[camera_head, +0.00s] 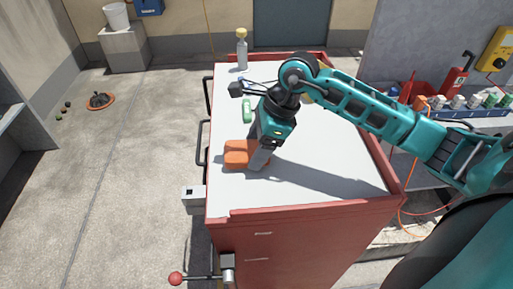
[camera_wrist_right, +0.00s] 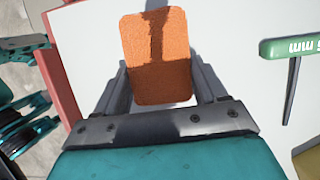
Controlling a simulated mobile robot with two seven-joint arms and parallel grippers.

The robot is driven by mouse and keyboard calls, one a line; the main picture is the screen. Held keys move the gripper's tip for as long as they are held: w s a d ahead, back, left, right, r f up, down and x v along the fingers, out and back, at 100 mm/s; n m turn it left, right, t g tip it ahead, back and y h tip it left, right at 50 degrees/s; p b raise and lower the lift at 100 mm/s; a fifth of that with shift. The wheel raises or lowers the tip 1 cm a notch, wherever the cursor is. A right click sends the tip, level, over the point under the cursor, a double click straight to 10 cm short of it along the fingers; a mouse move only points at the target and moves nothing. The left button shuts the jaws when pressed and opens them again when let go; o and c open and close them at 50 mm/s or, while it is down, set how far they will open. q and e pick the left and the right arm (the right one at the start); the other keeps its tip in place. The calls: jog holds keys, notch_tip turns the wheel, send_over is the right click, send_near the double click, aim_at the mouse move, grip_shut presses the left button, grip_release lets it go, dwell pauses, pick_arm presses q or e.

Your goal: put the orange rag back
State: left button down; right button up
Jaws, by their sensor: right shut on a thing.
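The orange rag (camera_head: 237,152) looks like a folded, rough-textured block at the near left part of the white top (camera_head: 315,178) of a red cart. My right gripper (camera_head: 258,156) reaches down over it from the right, shut on it. In the right wrist view the rag (camera_wrist_right: 160,50) fills the space between the two fingers (camera_wrist_right: 160,85). I cannot tell for sure whether the rag touches the top or hangs just above it. My left gripper is not in view.
A green-handled tool (camera_head: 247,110) lies behind the rag; its handle shows in the wrist view (camera_wrist_right: 290,46). A spray bottle (camera_head: 242,52) stands at the far left corner. Handles (camera_head: 200,143) stick out from the cart's left side. The near right top is clear.

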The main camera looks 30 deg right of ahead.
jog(key=shift+f, duration=0.45)
jog(key=shift+f, duration=0.2)
jog(key=o, duration=0.9)
jog(key=shift+o, duration=0.2)
jog(key=v, duration=1.2)
jog(key=shift+r, duration=0.25)
